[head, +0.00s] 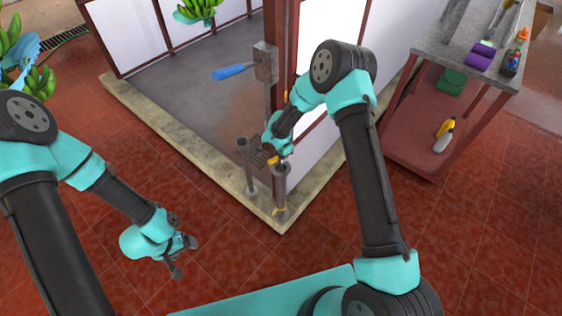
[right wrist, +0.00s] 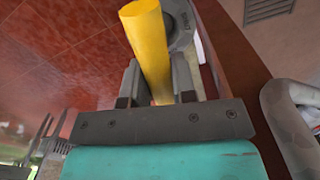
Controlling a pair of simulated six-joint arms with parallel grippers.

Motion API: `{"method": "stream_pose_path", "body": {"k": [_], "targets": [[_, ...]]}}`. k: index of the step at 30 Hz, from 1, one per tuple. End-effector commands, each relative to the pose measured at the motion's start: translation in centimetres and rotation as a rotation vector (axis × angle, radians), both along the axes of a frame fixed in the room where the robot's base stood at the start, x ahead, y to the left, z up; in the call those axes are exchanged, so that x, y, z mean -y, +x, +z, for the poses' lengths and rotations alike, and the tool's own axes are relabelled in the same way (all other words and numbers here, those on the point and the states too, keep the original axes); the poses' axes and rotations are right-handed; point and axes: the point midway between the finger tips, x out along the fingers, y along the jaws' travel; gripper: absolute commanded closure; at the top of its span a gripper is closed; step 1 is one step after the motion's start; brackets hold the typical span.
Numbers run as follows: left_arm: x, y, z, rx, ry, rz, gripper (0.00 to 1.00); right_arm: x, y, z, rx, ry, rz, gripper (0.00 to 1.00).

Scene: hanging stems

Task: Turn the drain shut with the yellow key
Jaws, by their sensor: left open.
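The yellow key shows in the right wrist view (right wrist: 148,40) as a thick yellow rod between the two fingers of my right gripper (right wrist: 157,85), which look closed against it. I cannot tell which part is the drain. My left gripper (head: 184,258) is open and empty above the red floor.
A second grey pipe (head: 250,175) stands just left. A shelf table (head: 470,58) with bottles stands right. Bananas (head: 40,82) hang left. Red floor tiles (head: 245,255) are clear in front.

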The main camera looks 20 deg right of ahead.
Motion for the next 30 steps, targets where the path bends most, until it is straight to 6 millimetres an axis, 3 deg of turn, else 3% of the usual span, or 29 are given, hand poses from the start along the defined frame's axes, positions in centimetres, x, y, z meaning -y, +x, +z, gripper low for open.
{"method": "stream_pose_path", "body": {"k": [8,14,24,30], "targets": [[0.00,0.00,0.00,0.000,0.000,0.000,0.28,0.00,0.02,0.03,0.000,0.000,0.000,1.00],[0.00,0.00,0.00,0.000,0.000,0.000,0.28,0.00,0.02,0.03,0.000,0.000,0.075,1.00],[0.00,0.00,0.00,0.000,0.000,0.000,0.28,0.00,0.02,0.03,0.000,0.000,0.379,1.00],[0.00,0.00,0.00,0.000,0.000,0.000,0.28,0.01,0.01,0.03,0.000,0.000,0.423,1.00]]}}
